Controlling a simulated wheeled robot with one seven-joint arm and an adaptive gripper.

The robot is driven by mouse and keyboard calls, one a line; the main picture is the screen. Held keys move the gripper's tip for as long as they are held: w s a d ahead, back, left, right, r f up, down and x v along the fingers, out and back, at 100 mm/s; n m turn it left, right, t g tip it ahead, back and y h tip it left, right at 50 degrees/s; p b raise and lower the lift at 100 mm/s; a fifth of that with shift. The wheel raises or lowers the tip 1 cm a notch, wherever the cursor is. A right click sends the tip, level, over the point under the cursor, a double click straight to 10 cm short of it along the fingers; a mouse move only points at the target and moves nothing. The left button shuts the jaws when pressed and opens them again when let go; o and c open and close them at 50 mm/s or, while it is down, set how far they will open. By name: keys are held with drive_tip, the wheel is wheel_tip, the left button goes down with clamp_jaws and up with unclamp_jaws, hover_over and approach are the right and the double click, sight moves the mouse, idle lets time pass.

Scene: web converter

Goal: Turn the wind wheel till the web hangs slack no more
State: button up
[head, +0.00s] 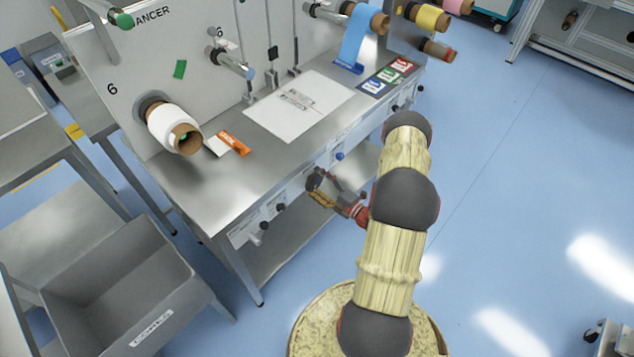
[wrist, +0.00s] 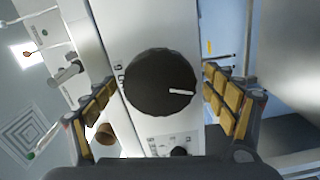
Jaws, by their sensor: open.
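A black round knob (wrist: 160,82) with a white pointer line fills the middle of the wrist view, on a pale panel. The pointer points right; I cannot tell for sure that it is the wind wheel. My gripper (wrist: 158,90) is open, with one yellow-padded finger on each side of the knob; I cannot tell whether they touch it. In the head view my gripper (head: 318,188) is at the front panel of the steel bench (head: 215,195). A blue web (head: 357,42) hangs from a roll at the back. A white roll (head: 170,125) sits at the left; no slack loop is clear.
More knobs (head: 264,226) line the bench's front edge. A white sheet (head: 300,105) and an orange card (head: 234,142) lie on top. A grey bin (head: 120,285) stands at the lower left. The blue floor (head: 520,170) at the right is mostly clear.

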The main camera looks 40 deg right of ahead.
drive_tip(key=s+d, duration=0.1)
drive_tip(key=s, duration=1.1)
idle(0.9)
